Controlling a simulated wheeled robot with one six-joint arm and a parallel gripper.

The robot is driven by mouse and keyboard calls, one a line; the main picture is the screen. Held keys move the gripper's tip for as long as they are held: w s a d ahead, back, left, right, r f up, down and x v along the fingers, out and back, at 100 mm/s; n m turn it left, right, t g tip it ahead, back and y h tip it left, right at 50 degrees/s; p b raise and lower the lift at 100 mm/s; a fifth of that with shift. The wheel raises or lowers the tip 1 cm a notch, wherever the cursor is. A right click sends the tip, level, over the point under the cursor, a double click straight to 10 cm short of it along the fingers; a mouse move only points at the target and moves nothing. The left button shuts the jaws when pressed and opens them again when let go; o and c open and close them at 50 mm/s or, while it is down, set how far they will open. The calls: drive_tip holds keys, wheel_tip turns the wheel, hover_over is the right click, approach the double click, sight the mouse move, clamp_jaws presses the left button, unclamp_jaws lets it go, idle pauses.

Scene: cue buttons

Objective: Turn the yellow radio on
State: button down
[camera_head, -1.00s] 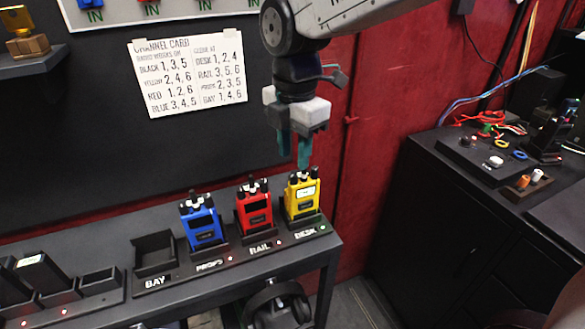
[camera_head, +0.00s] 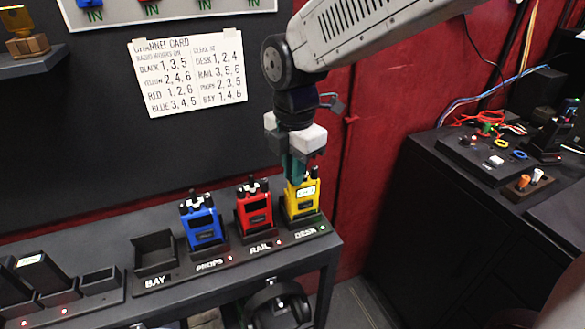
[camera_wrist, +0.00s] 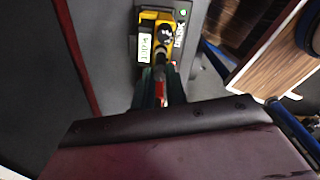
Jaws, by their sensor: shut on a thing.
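The yellow radio (camera_head: 301,201) stands upright in the dock labelled DESK, at the right end of the shelf; its small screen is pale and lit. It also shows in the wrist view (camera_wrist: 163,22), in its dock beside a green light. My gripper (camera_head: 295,178) points down over the radio's top, its fingers at the knobs there. The fingers are shut on a knob of the yellow radio; in the wrist view the gripper (camera_wrist: 160,85) reaches the radio's top, and the fingertips partly hide what they hold.
The red radio (camera_head: 254,208) in the RAIL dock stands close on the left, with the blue radio (camera_head: 203,222) in the PROPS dock beyond it. The BAY dock (camera_head: 155,253) is empty. A channel card (camera_head: 190,73) hangs on the wall behind. A black cabinet (camera_head: 440,220) stands at right.

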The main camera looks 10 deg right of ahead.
drive_tip(key=m, duration=0.4)
drive_tip(key=shift+m, duration=0.3)
drive_tip(key=c, duration=1.4)
unclamp_jaws()
drive_tip(key=shift+r, duration=0.1)
wheel_tip(320, 180, up, 8)
drive_tip(key=shift+f, duration=0.15)
